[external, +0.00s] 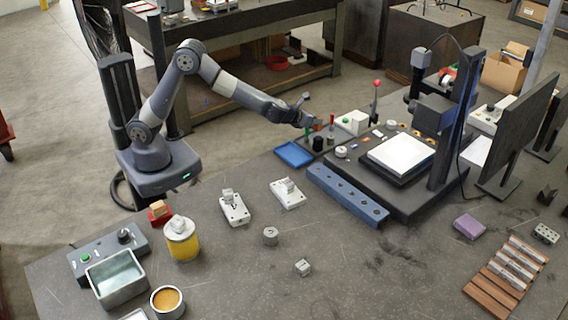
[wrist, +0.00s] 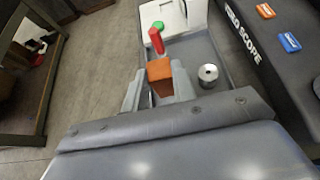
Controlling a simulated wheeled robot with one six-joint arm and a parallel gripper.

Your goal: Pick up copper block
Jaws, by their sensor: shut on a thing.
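The copper block (wrist: 160,77) is a small orange-brown block between the two grey fingers of my gripper (wrist: 158,88) in the wrist view. The fingers are shut on it, one on each side. In the external view my gripper (external: 314,120) reaches out to the left end of the dark scope base, and the copper block (external: 318,127) shows only as a small reddish-brown patch there. I cannot tell whether the block rests on the surface or is just above it.
A red-knobbed post (wrist: 156,41) and a green button (wrist: 158,25) are just beyond the block. A silver cylinder (wrist: 208,74) stands to its right. A blue tray (external: 294,154) lies below my gripper in the external view. A blue rail (external: 346,194) runs along the base's front.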

